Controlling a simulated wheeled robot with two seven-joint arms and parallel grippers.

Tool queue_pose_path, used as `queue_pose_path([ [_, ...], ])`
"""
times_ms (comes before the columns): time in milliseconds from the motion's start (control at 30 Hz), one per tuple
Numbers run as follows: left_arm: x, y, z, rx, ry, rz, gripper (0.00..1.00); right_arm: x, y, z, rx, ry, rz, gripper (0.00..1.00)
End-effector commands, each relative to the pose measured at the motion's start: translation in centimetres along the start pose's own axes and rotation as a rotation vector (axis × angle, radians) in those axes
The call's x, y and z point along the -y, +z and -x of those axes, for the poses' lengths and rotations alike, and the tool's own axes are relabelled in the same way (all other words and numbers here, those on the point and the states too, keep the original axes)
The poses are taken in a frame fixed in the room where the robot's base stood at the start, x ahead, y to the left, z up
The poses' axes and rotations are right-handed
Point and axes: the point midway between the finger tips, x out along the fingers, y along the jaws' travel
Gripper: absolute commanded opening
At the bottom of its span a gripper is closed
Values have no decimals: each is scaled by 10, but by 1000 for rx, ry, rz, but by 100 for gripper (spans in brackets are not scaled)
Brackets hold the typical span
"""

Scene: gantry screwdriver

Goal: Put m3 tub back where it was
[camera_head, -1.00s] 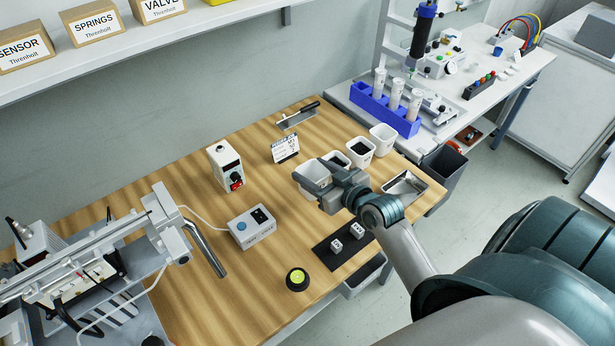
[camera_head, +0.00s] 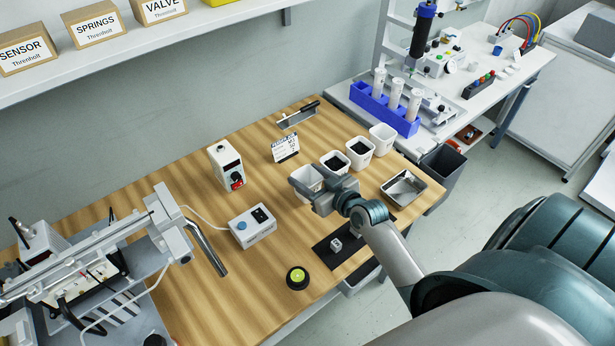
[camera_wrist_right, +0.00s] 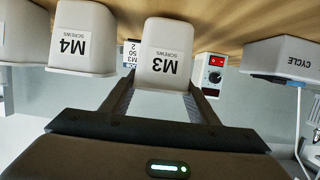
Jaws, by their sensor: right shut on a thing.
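The M3 tub (camera_head: 309,177) is a white open tub at the near left end of a row of tubs on the wooden bench. In the right wrist view, which is upside down, its M3 SCREWS label (camera_wrist_right: 162,62) faces the camera. My right gripper (camera_head: 305,193) is shut on this tub, with one finger on each side (camera_wrist_right: 160,98). The tub looks upright; I cannot tell whether its base touches the bench. The M4 tub (camera_wrist_right: 80,42) stands beside it, apart from it. My left gripper is out of view.
Other white tubs (camera_head: 349,166) continue the row towards the back right. A metal tray (camera_head: 421,188) lies to their right. A small card sign (camera_head: 285,148) stands behind the M3 tub. A black mat (camera_head: 322,254) and the CYCLE box (camera_head: 252,229) are nearer. Bare bench lies left of the tub.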

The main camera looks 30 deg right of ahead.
Motion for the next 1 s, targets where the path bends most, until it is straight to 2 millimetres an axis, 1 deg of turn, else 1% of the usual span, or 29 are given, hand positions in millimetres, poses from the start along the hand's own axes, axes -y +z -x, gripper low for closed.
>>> queue_pose_path([
  [100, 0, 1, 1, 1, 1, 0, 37, 0, 5, -1, 0, 0, 0, 27],
  [433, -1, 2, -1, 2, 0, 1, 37, 0, 8, -2, 0, 0, 0, 27],
  [467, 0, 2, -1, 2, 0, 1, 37, 0, 7, -2, 0, 1, 0, 59],
  [500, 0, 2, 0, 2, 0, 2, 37, 0, 7, -2, 0, 1, 0, 68],
  [533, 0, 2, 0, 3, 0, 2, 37, 0, 7, -2, 0, 1, 0, 73],
  [867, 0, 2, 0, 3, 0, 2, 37, 0, 6, -2, 0, 0, 0, 73],
  [1000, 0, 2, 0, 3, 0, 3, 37, 0, 5, 3, 0, 0, 0, 73],
])
